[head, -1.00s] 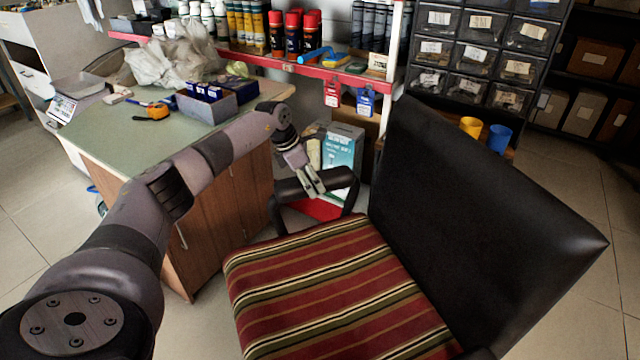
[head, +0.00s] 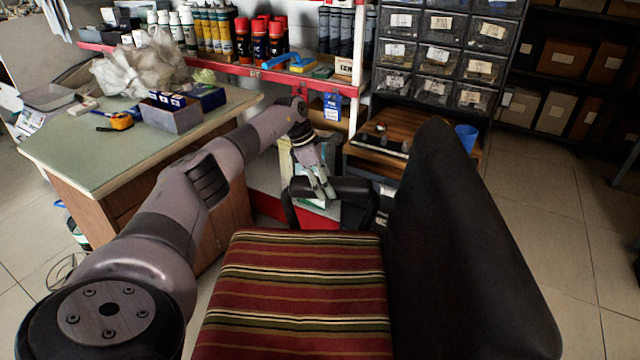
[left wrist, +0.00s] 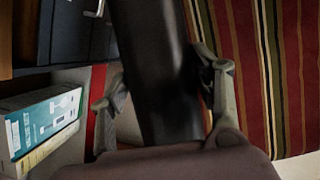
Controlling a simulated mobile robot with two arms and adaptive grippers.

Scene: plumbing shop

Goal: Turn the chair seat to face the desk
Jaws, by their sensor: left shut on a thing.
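The chair has a striped red seat (head: 300,290) and a black backrest (head: 450,250) on the seat's right side. The seat's open side faces left, toward the green-topped desk (head: 85,150). My left gripper (head: 325,188) is shut on the black armrest (head: 345,188) at the far side of the seat. In the left wrist view the armrest (left wrist: 155,75) runs between the two fingers, with the striped seat (left wrist: 265,70) to its right. The chair's base is hidden. My right gripper is not in view.
A red-edged shelf (head: 250,72) with spray cans stands behind the desk. Drawer bins (head: 440,55) and a wooden surface with a blue cup (head: 466,137) stand behind the chair. A box (left wrist: 45,125) stands close to the gripper. Floor at right is clear.

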